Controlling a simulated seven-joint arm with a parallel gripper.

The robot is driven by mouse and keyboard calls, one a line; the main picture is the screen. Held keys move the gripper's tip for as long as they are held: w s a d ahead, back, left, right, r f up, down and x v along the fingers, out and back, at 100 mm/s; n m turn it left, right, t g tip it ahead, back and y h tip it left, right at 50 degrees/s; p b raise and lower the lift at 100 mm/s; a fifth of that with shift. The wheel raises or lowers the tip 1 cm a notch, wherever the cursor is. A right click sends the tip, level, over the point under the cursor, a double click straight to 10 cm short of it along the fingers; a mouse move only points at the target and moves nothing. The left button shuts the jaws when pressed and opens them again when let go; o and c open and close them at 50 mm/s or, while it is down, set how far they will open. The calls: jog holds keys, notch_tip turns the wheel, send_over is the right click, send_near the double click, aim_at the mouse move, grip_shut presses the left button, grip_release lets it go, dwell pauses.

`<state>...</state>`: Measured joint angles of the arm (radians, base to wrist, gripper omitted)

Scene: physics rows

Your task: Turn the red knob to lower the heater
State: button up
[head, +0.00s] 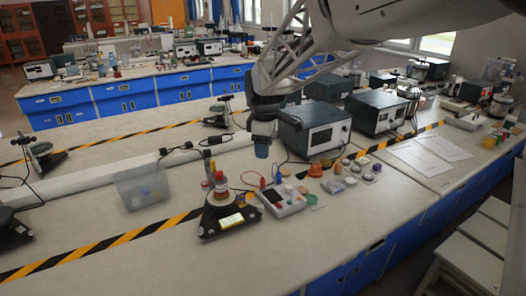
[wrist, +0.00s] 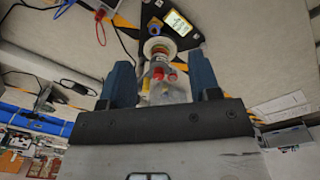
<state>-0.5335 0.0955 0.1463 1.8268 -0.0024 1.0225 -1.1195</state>
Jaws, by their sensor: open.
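A device with a black three-cornered base (head: 222,222) and a lit yellow-green display (head: 231,220) stands on the near bench. A short upright stack with red parts (head: 220,188) rises from it; I cannot tell which red part is the knob. My gripper (head: 262,150) hangs above and to the right of this stack, blue fingertips down. In the wrist view, my gripper (wrist: 159,62) is open, with a finger on either side of the stack in the picture. Red pieces (wrist: 169,76) show between the fingers. No contact is visible. The gripper body hides the lower part of the wrist picture.
A clear bin (head: 142,187) is at the left. Grey instrument boxes (head: 315,130) stand behind. The front bench surface is mostly clear.

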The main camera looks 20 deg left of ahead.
aim_at(219, 172)
jog(key=w+a+f+n, duration=0.1)
jog(key=a+f, duration=0.1)
jog(key=a, duration=0.3)
jog(key=w+a+f+n, duration=0.1)
jog(key=a+f+n, duration=0.1)
jog(key=a, duration=0.4)
jog(key=a+f+n, duration=0.2)
jog(key=a, duration=0.3)
jog(key=shift+w+a+f+g, duration=0.3)
jog(key=shift+w+a+f, duration=0.05)
jog(key=shift+w+a, duration=0.05)
jog(key=shift+f, duration=0.1)
jog(key=shift+f, duration=3.8)
jog(key=c, duration=0.9)
